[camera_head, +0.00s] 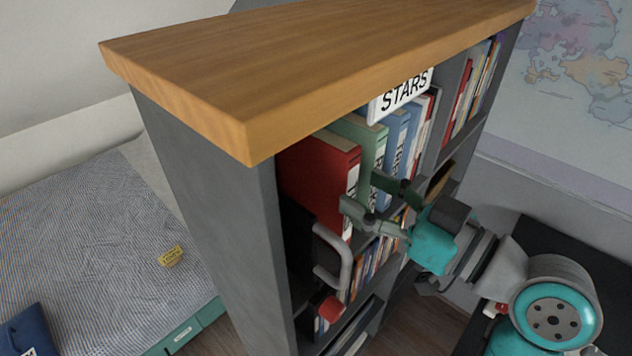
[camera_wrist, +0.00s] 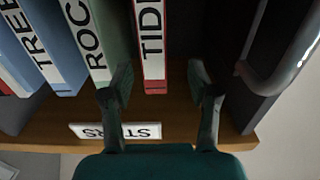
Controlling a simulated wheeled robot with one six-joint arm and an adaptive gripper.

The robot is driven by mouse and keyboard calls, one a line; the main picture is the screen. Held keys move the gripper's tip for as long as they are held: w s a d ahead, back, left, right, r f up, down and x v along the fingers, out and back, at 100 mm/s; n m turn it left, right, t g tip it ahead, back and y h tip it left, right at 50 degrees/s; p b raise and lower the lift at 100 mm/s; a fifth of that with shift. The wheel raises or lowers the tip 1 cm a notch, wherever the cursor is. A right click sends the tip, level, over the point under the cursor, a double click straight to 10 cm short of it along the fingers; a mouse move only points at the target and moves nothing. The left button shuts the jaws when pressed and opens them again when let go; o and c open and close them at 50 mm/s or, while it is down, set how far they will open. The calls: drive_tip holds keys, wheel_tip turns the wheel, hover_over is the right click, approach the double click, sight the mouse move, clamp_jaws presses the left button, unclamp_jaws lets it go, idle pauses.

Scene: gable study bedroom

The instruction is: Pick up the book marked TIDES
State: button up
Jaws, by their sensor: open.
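The TIDES book is a thick red book (camera_head: 318,180) at the near end of the upper shelf. In the wrist view its white-labelled spine (camera_wrist: 150,40) reads "TID" and the rest is cut off. My gripper (camera_head: 361,194) is open and empty in front of the spines. In the wrist view my gripper (camera_wrist: 160,78) has one finger on each side of the TIDES spine, with the left finger over the edge of the green book. I cannot tell whether either finger touches a book.
A green book (camera_wrist: 88,40) marked "ROC" and a blue book (camera_wrist: 40,45) marked "TREE" stand beside it. A grey bent handle (camera_head: 340,262) sits close by. A STARS sign (camera_head: 400,95) hangs under the wooden top (camera_head: 300,60). A bed (camera_head: 80,220) is left.

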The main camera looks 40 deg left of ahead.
sight(317, 159)
drive_tip(key=a, duration=0.5)
drive_tip(key=shift+w, duration=0.2)
drive_tip(key=shift+w+a+r, duration=0.1)
drive_tip(key=shift+w+a, duration=0.1)
drive_tip(key=shift+a, duration=0.7)
drive_tip(key=shift+w+a+f, duration=0.1)
drive_tip(key=shift+w+a, duration=0.1)
drive_tip(key=shift+a, duration=0.65)
drive_tip(key=shift+w+a+r, duration=0.1)
drive_tip(key=shift+w+a, duration=0.1)
drive_tip(key=shift+a, duration=0.7)
clamp_jaws()
